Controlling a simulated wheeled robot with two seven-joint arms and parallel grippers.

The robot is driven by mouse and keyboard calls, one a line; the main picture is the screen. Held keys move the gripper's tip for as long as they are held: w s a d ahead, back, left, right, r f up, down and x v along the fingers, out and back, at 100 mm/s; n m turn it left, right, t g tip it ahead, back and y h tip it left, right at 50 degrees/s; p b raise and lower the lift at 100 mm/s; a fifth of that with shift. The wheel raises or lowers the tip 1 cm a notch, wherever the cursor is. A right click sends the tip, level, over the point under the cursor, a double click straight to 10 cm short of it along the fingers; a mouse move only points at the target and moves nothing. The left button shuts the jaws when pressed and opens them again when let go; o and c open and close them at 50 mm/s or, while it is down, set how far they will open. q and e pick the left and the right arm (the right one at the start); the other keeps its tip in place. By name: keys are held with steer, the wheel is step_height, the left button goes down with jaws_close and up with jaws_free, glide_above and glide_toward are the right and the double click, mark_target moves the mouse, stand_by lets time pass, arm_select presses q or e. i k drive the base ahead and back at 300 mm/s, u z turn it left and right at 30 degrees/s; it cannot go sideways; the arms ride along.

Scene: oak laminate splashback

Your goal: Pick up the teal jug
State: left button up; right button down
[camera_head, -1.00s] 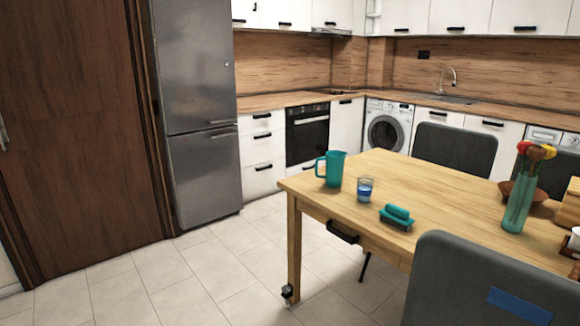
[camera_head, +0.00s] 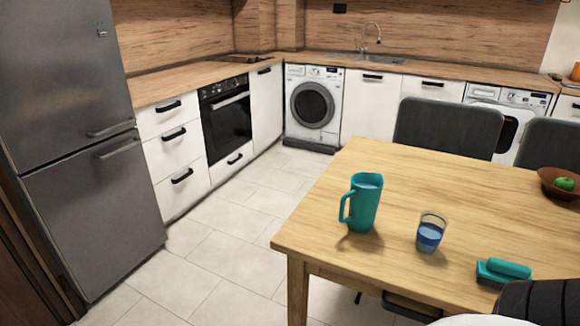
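The teal jug (camera_head: 366,204) stands upright on the wooden table (camera_head: 320,228), near its left corner. Its handle points left, and its open top shows a pale bluish inside. A glass with blue liquid (camera_head: 430,232) stands to its right, apart from it. Neither of my grippers shows in the head view. Nothing is touching the jug except the table.
A teal brush (camera_head: 502,271) lies at the table's right front. A brown bowl with a green fruit (camera_head: 562,183) stands at the right. Dark chairs (camera_head: 448,128) stand behind the table. Floor (camera_head: 235,240) is clear between the fridge (camera_head: 85,150) and the table.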

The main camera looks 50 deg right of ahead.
mark_target(364, 195)
steer(key=i, duration=1.55)
steer(key=z, duration=4.1)
